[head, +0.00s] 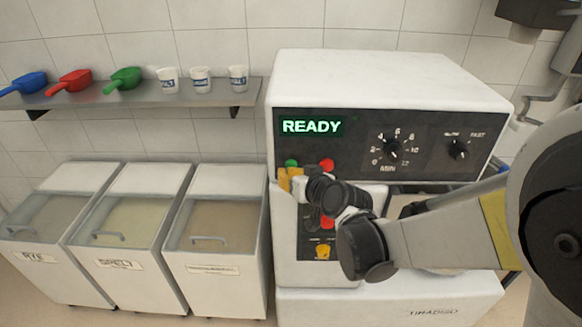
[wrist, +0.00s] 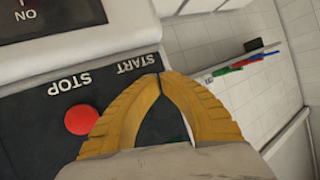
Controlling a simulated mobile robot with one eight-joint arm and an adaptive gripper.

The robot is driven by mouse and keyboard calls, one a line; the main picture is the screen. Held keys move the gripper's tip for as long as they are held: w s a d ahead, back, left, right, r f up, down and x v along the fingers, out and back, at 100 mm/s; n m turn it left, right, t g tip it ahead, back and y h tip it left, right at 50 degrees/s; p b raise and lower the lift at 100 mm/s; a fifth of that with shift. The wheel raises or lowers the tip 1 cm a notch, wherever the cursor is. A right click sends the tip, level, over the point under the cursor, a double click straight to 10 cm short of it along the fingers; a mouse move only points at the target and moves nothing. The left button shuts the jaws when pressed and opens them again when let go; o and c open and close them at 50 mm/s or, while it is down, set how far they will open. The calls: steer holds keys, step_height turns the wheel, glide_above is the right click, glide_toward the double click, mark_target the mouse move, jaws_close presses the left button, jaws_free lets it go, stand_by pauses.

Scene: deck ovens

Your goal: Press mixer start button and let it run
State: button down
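The mixer (head: 390,75) is a white machine with a black control panel. Its display (head: 311,126) reads READY in green. A green start button (head: 291,163) and a red stop button (head: 327,164) sit below the display. My gripper (head: 290,174) has its yellow fingers just below the green button, partly covering that area; contact cannot be told. In the wrist view my gripper (wrist: 160,75) has its fingertips together beside the START label, with nothing held. The red stop button (wrist: 82,120) shows there left of the fingers. The green button is hidden in the wrist view.
A speed dial (head: 458,149) and a timer dial (head: 390,148) are on the panel's right. Lower on the mixer is a yellow knob (head: 322,252). White bins (head: 215,280) stand at left under a shelf (head: 140,95) with scoops and cups.

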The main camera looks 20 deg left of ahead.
steer(key=shift+w+a, duration=0.1)
steer(key=shift+w, duration=0.35)
stand_by(0.6)
steer(key=shift+s, duration=0.15)
steer(key=shift+s+d, duration=0.2)
steer(key=shift+s, duration=0.55)
steer(key=s, duration=0.2)
steer(key=s+d, duration=0.1)
steer(key=s, duration=0.2)
steer(key=shift+d, duration=0.1)
steer(key=shift+w, duration=0.1)
stand_by(0.5)
